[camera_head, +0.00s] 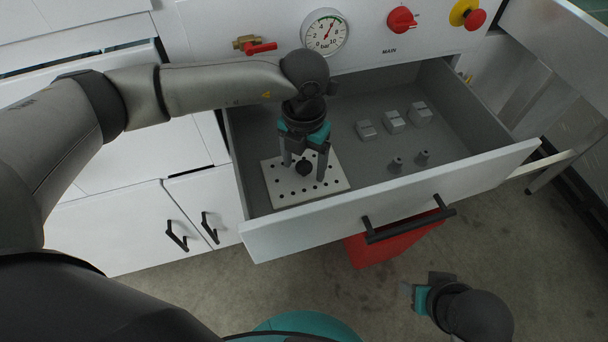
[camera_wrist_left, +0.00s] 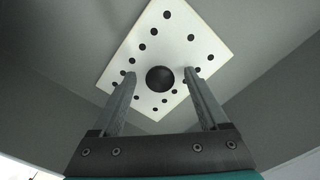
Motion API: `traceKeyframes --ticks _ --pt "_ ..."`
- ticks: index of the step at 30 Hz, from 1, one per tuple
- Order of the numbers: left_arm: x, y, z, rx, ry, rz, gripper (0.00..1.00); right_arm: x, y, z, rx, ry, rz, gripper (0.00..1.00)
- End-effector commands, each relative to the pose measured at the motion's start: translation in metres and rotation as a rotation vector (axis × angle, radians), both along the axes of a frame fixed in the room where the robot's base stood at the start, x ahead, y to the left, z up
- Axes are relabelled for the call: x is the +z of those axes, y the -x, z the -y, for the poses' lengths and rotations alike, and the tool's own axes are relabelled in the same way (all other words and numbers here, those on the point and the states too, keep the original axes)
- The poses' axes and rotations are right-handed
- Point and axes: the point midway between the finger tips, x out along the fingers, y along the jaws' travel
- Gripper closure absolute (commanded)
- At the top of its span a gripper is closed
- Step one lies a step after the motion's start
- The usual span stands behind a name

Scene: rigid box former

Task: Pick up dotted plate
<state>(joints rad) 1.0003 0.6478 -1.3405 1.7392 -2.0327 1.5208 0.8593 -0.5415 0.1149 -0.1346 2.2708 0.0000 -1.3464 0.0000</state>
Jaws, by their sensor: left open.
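The dotted plate (camera_head: 335,181) is white with several black dots and a dark round knob (camera_head: 304,169) in its middle. It lies in the left part of the open drawer. In the left wrist view the plate (camera_wrist_left: 180,48) shows with the knob (camera_wrist_left: 160,79) between the finger lines. My left gripper (camera_head: 304,174) is open and points down over the plate, its fingers on either side of the knob. Whether the fingers touch the knob or plate I cannot tell. My right gripper (camera_head: 412,294) is low on the right, in front of the drawer; its jaw state is unclear.
The drawer (camera_head: 460,172) also holds several grey blocks (camera_head: 393,121) and two small dark pegs (camera_head: 397,164) to the right of the plate. Its walls rise around the plate. A red bin (camera_head: 385,248) stands below the drawer front. A gauge and red knobs are on the panel above.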

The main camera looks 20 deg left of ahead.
Motion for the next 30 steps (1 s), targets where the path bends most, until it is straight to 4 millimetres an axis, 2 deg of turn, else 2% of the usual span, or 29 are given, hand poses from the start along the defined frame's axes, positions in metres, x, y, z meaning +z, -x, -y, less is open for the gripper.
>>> traceKeyframes --ticks 11,30 --pt "-0.0051 -0.0003 0.0002 -0.001 0.001 0.001 0.23 0.0059 0.0002 0.0002 0.0 0.0 0.007 0.5" --pt "-0.0048 -0.0003 0.0001 -0.001 0.001 0.001 0.95 0.0054 0.0004 0.0003 -0.001 0.0 0.006 0.5"
